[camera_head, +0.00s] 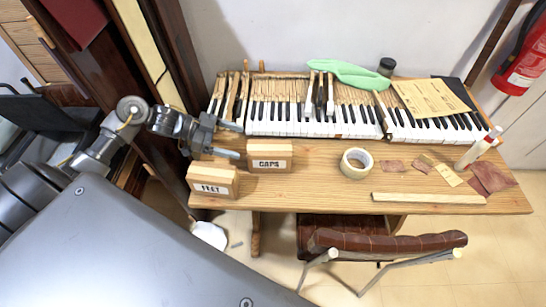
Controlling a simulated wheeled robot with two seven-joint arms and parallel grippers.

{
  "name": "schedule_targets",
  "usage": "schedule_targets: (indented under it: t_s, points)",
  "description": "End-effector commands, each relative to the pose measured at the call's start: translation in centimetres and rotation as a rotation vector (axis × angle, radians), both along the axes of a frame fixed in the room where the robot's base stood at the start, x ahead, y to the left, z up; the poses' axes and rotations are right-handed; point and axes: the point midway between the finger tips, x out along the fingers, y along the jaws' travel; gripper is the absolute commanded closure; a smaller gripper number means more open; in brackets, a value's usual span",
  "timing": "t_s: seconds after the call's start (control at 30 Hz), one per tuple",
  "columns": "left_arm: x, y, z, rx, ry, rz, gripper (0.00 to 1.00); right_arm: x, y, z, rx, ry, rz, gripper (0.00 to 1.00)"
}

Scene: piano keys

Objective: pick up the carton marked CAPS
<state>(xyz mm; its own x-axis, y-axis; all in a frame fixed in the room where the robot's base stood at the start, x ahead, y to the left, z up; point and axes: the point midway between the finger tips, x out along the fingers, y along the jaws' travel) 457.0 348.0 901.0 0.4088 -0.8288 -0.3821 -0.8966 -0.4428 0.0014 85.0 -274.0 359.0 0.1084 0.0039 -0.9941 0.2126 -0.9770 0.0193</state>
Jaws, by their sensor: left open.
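The carton marked CAPS (270,157) is a small tan box with a white label. It stands on the wooden table, just in front of the piano keys. My left gripper (238,141) comes in from the left. Its two fingers are spread apart and empty, and point right toward the carton's left side. I cannot tell the exact gap between the fingertips and the carton. A similar carton marked FELT (212,181) stands nearer the table's front left corner, below the gripper in the picture. My right gripper does not show.
The piano keyboard (330,128) fills the table's (310,180) back. A tape roll (356,163) is right of the CAPS carton. Farther right are a wooden strip (428,198), sandpaper pieces and a bottle (478,148). A chair (385,243) stands in front. Bare tabletop lies between carton and tape.

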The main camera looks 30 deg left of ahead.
Motion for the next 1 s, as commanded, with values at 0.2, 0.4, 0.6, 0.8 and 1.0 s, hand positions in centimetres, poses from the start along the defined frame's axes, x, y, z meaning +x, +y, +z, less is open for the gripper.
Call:
schedule_targets:
  t_s: [0.2,0.4,0.6,0.8,1.0]
  points:
    - [-0.2,-0.2,-0.3,-0.002,0.002,0.015,0.18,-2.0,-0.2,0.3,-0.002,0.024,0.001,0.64]
    - [1.1,-2.6,-1.5,-0.003,0.001,0.019,0.18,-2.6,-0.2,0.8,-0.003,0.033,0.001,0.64]
    - [1.8,-3.9,-2.2,-0.001,0.002,0.017,0.18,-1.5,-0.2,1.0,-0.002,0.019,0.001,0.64]
    - [2.1,-4.8,-2.4,-0.002,0.001,0.015,0.18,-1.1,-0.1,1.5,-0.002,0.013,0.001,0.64]
    - [3.3,-7.2,-3.8,-0.003,0.002,0.014,0.18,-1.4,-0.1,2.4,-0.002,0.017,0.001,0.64]
